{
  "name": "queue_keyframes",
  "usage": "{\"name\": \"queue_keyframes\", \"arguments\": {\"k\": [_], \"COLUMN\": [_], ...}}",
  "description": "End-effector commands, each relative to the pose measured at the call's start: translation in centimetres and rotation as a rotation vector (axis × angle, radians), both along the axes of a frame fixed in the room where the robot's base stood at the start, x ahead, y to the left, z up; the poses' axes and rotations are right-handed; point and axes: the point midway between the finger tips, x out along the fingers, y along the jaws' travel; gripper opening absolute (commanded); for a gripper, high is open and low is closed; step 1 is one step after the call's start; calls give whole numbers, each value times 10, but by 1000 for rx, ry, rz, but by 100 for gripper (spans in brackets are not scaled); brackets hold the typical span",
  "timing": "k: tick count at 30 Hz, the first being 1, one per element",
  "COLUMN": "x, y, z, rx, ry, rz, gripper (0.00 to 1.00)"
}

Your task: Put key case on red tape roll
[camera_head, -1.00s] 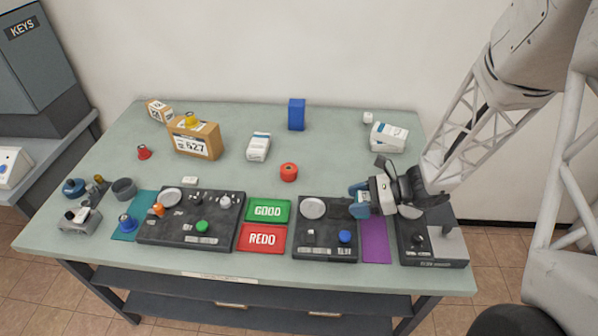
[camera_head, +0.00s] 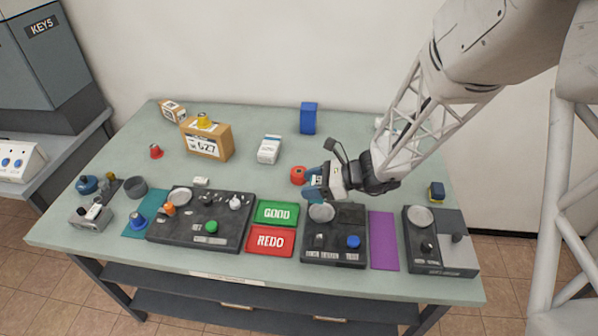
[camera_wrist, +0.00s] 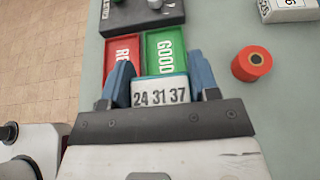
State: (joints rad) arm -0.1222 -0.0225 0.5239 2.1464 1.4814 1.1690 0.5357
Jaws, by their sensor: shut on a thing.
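The key case (camera_wrist: 160,90) has a white face numbered 24 31 37 and a teal edge. My gripper (camera_wrist: 163,82) is shut on it, with one blue finger on each side. In the head view my gripper (camera_head: 313,185) is above the back of the middle black panel, and its fingers partly hide the case. The red tape roll (camera_head: 298,175) lies flat on the table just left of and behind my fingertips. In the wrist view the red tape roll (camera_wrist: 251,64) is to the right of the case, apart from it, with its core hole showing.
The green GOOD tray (camera_head: 276,213) and red REDO tray (camera_head: 269,241) lie between two black panels. A white box (camera_head: 269,149), a blue box (camera_head: 308,118) and a cardboard box (camera_head: 208,142) stand farther back. The purple mat (camera_head: 383,240) is bare.

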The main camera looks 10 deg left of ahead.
Motion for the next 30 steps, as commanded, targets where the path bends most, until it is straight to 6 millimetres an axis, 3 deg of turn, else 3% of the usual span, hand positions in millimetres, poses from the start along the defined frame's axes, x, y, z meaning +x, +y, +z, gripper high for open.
{"name": "queue_keyframes", "arguments": {"k": [19,30], "x": [5,46], "y": [7,25], "z": [1,-3], "rx": [1,1], "ry": [0,-1], "rz": [0,0], "gripper": [30,30]}}
